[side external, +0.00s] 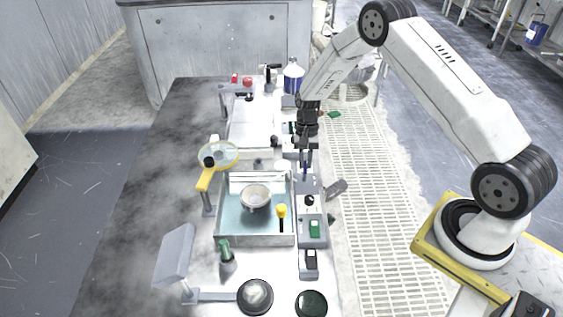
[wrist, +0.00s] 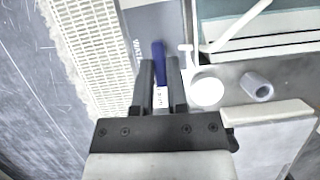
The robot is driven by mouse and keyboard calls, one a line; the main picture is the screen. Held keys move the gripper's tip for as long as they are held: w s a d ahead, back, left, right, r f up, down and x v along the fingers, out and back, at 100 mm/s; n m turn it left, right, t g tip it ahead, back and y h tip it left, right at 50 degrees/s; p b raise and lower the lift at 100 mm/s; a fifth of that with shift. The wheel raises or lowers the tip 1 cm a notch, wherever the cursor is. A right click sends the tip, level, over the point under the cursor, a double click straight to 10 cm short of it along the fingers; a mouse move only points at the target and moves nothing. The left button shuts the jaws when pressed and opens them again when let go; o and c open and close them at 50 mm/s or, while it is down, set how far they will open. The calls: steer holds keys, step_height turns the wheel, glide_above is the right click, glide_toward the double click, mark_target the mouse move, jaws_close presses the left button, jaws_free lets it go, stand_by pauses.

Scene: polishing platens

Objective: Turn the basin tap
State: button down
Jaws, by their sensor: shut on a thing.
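The basin (side external: 219,232) is a grey metal tray with blue-green water, in the middle of the bench in the side view. A grey panel (wrist: 137,38) beside it carries lettering that seems to begin "WAT". In the side view my gripper (side external: 305,168) points down at the basin's right side.
A white bowl (side external: 256,196) and a yellow-topped tool (side external: 281,212) are in the basin. A white fitting (wrist: 206,90) is close to my right finger.

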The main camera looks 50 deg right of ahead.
stand_by(0.3)
steer(key=c, duration=0.6)
jaws_free()
steer(key=shift+c, duration=0.2)
steer(key=v, duration=0.8)
steer(key=shift+a, duration=0.1)
